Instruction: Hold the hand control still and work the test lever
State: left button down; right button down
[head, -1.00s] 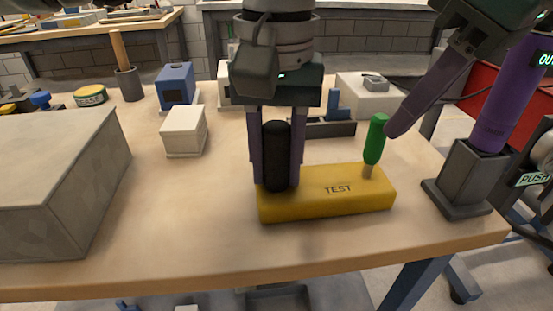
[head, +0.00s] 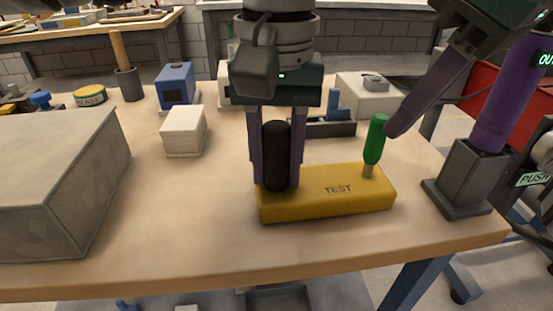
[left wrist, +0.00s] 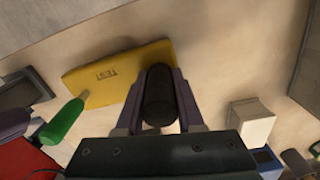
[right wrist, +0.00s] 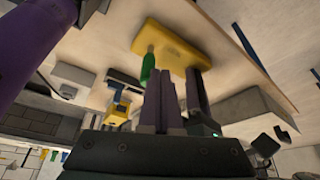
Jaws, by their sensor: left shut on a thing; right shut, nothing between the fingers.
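The yellow hand control (head: 330,205), marked TEST, lies on the wooden table with a black grip (head: 276,155) at its left end. The green test lever (head: 375,140) stands upright, leaning slightly, at its right end. My left gripper (head: 276,180) comes from above and is shut on the black grip, one finger on each side; the left wrist view also shows the grip (left wrist: 160,95). My right gripper (head: 392,132) is shut and empty, its fingertips close beside the lever's right side. I cannot tell if they touch. The lever (right wrist: 148,68) also shows in the right wrist view.
A purple cylinder (head: 500,110) stands in a grey socket (head: 462,195) at the table's right edge. A large grey box (head: 60,180) is at left, a small white box (head: 183,130) behind the bare tabletop. A blue box (head: 175,84) stands farther back.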

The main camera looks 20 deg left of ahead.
dwell(0.5)
jog(key=shift+f, duration=2)
jog(key=shift+s+d, duration=1.15)
jog(key=shift+s, duration=1.05)
notch_tip(320, 180, up, 8)
